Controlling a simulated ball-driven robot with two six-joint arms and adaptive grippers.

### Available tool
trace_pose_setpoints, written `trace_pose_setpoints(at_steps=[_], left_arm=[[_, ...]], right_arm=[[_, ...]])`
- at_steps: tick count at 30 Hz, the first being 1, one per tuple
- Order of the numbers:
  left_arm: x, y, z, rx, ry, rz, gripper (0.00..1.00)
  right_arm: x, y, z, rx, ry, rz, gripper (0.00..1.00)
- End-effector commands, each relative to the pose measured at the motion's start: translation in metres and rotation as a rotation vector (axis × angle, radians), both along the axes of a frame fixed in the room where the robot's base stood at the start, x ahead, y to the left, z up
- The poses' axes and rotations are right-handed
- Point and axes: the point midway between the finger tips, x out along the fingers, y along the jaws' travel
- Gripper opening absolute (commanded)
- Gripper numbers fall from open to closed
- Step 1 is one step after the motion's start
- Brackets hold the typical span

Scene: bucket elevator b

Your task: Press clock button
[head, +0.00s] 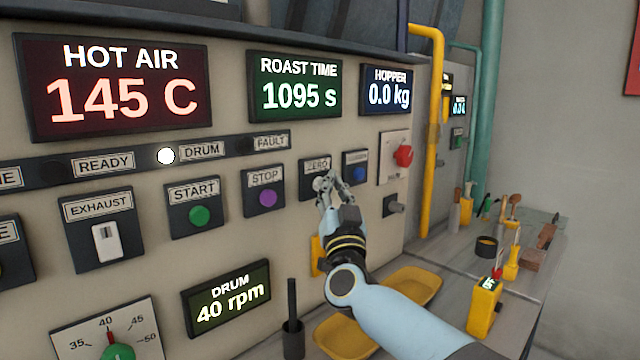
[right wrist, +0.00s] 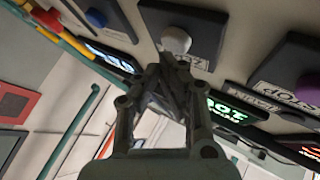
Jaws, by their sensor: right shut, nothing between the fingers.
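The control panel carries a blue button (head: 359,174) on a dark plate; its label is too small to read surely. It also shows in the right wrist view (right wrist: 96,18). Left of it is the plate labelled ZERO (head: 317,165), with a pale grey button (right wrist: 176,40) clear in the right wrist view and mostly hidden by my gripper in the head view. My right gripper (head: 325,184) is shut and empty, its fingertips in front of the ZERO plate. Whether they touch it, I cannot tell. My left gripper is not in view.
Left of ZERO are a purple STOP button (head: 268,197) and a green START button (head: 199,215). A red knob (head: 403,155) sits right of the blue button. Yellow trays (head: 415,287) and a yellow device (head: 484,305) stand on the bench below my right arm.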

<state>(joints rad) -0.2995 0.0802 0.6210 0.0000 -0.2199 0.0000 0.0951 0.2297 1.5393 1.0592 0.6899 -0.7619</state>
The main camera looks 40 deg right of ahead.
Motion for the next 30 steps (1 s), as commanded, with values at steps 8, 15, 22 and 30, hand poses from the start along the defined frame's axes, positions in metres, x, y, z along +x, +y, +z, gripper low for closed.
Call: trace_pose_setpoints(at_steps=[8,15,22,30], left_arm=[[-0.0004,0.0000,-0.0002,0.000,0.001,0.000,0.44],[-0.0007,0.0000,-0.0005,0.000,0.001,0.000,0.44],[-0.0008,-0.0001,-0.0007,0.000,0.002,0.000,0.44],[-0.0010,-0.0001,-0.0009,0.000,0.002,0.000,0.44]], right_arm=[[0.0001,0.0000,-0.0003,0.000,0.000,0.000,0.00],[0.0025,0.0003,-0.0002,0.001,0.000,0.000,0.00],[0.0051,0.0004,-0.0006,0.001,0.000,0.001,0.00],[0.0085,0.0007,-0.0005,0.000,0.000,0.000,0.00]])
